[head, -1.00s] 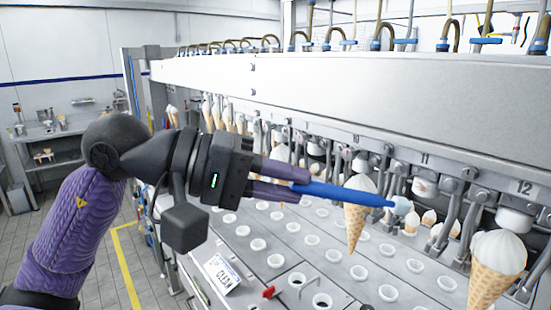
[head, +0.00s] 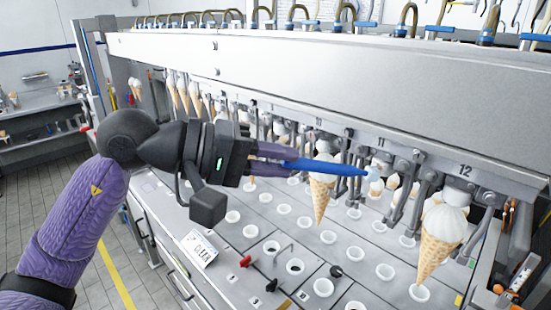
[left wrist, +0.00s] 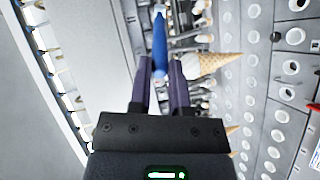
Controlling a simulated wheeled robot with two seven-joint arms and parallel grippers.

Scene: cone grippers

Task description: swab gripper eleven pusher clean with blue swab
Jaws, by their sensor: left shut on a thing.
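My left gripper (head: 288,158) is shut on the handle of the blue swab (head: 330,167). In the left wrist view the fingers (left wrist: 161,72) pinch the swab (left wrist: 159,45), which points away from me. My right gripper is not in view.
A filled cone (head: 321,195) hangs close to the swab on the left, and another (head: 438,240) hangs under "12" on the right. Below is a deck with rows of white-rimmed holes (head: 385,271). A "CLEAN" sign (head: 200,249) stands at the deck's left.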

